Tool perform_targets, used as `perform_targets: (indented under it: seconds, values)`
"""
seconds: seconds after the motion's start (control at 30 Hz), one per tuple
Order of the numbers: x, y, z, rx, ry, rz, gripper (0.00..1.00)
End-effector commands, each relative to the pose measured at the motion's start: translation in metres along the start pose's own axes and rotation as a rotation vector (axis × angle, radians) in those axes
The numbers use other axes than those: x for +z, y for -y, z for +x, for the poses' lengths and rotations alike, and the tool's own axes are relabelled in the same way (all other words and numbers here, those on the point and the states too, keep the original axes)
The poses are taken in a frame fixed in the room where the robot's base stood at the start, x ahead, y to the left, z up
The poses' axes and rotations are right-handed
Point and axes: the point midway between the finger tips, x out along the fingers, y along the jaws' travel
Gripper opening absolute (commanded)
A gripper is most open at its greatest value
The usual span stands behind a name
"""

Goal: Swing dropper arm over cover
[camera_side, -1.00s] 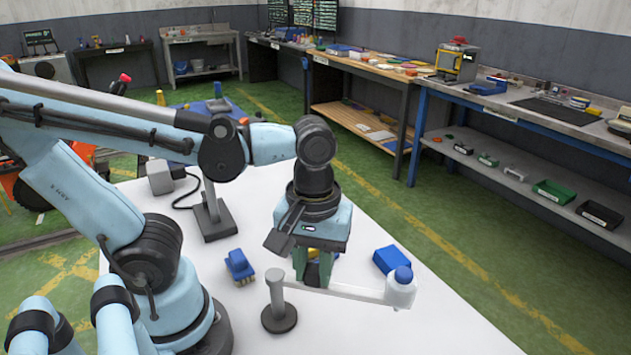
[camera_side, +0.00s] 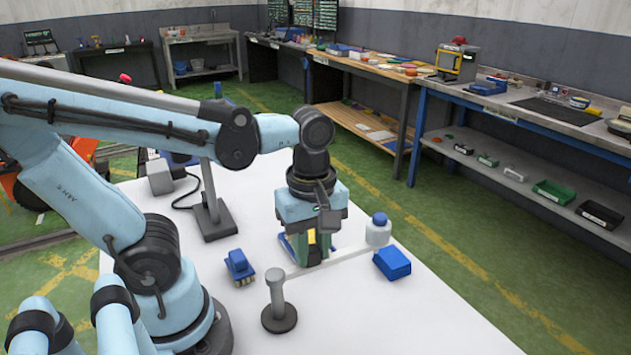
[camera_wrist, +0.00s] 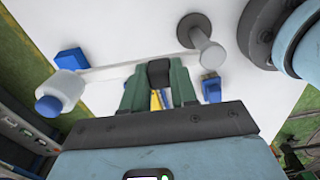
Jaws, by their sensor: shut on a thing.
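The dropper arm (camera_side: 345,254) is a thin pale bar on a grey post (camera_side: 277,290) with a dark round base. Its far end carries a white bottle with a blue cap (camera_side: 378,232), also visible in the wrist view (camera_wrist: 62,90). My gripper (camera_side: 312,258) is shut on the dropper arm partway along the bar. In the wrist view, its green fingers (camera_wrist: 159,88) close around a dark block on the bar. Something yellow and blue (camera_wrist: 157,101) shows between the fingers, mostly hidden. I cannot tell which thing is the cover.
A blue box (camera_side: 392,262) lies on the white table just in front of the bottle. A blue brush (camera_side: 239,267) lies left of my gripper. A dark-based stand (camera_side: 214,215) is farther back. The table's right edge is close beyond the blue box; the front of the table is clear.

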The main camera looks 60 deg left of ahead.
Motion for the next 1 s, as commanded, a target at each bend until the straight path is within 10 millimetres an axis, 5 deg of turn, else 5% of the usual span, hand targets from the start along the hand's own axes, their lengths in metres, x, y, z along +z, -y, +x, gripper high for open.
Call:
perform_targets:
  seconds: [1.0]
  values:
    - [-0.047, 0.019, 0.003, 0.008, 0.001, -0.832, 0.00]
